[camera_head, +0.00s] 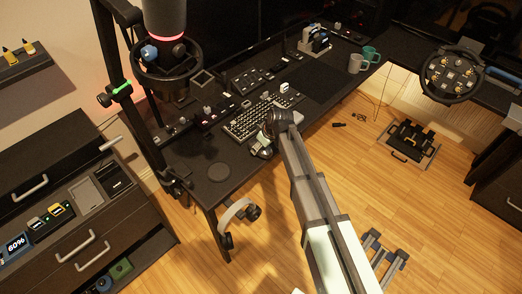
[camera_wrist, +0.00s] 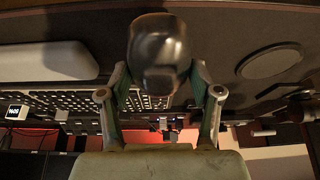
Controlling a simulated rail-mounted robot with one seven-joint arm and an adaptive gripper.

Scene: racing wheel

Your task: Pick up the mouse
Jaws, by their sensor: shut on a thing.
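The mouse (camera_wrist: 158,52) is dark, rounded and glossy, and sits between my gripper's two fingers in the wrist view. My gripper (camera_wrist: 160,78) is shut on it, with a green-lined finger against each side. In the head view my gripper (camera_head: 262,146) is at the front edge of the dark desk, just in front of the keyboard. The mouse cannot be made out there, as my arm and gripper cover that spot. I cannot tell whether the mouse touches the desk.
The keyboard (camera_head: 262,117) lies behind my gripper. A round dark pad (camera_head: 218,172) is to the left on the desk (camera_head: 190,150). Headphones (camera_head: 238,213) hang at the front edge. Two mugs (camera_head: 362,60) stand at the far right. A dark mat (camera_head: 318,82) has free room.

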